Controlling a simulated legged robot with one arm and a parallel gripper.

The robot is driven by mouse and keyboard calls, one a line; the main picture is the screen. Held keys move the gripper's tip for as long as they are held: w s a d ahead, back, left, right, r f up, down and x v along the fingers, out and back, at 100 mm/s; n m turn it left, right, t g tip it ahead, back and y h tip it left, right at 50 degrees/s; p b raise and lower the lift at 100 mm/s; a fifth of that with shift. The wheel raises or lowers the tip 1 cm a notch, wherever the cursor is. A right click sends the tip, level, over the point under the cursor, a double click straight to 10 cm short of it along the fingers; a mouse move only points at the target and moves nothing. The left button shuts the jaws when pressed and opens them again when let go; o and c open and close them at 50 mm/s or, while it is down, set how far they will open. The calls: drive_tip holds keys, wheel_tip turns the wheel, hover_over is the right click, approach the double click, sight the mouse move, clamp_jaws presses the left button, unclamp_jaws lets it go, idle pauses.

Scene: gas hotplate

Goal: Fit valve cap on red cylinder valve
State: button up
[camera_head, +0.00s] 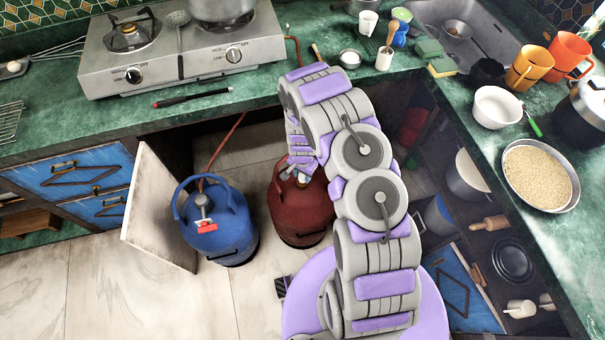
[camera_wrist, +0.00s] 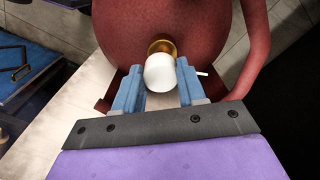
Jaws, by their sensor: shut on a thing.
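The red cylinder (camera_head: 300,212) stands on the floor under the counter, and its body fills the top of the wrist view (camera_wrist: 170,20). Its brass valve (camera_wrist: 162,46) shows just behind a white cap (camera_wrist: 160,72). My gripper (camera_wrist: 160,84) has its two blue fingers on either side of the white cap and is shut on it. The cap is in line with the valve and overlaps it in the picture; I cannot tell whether it is seated on it. In the head view my arm hides most of the valve and the gripper.
A blue cylinder (camera_head: 225,228) with a red-handled valve stands left of the red one, with a hose running up. An open cabinet door (camera_head: 158,208) is further left. The green counter (camera_head: 250,105) overhangs above, carrying a gas hotplate (camera_head: 185,58). Shelves with pots lie to the right.

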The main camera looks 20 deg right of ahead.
sight(301, 176)
drive_tip(key=shift+d+f, duration=0.1)
drive_tip(key=shift+f, duration=0.2)
drive_tip(key=shift+f+b, duration=0.15)
drive_tip(key=shift+b, duration=0.15)
drive_tip(key=shift+c, duration=0.3)
drive_tip(key=shift+s+a, duration=0.1)
drive_tip(key=shift+a, duration=0.1)
drive_tip(key=shift+c, duration=0.6)
drive_tip(key=shift+f, duration=0.25)
clamp_jaws()
drive_tip(key=shift+s+a+f+b, duration=0.25)
drive_tip(key=shift+s+f+b, duration=0.1)
drive_tip(key=shift+s+f, duration=0.2)
drive_tip(key=shift+w+a+f, duration=0.1)
drive_tip(key=shift+w+f, duration=0.1)
drive_tip(key=shift+w, duration=0.2)
drive_tip(key=shift+w+f+b, duration=0.15)
drive_tip(key=shift+w+b, duration=0.05)
drive_tip(key=shift+b, duration=0.2)
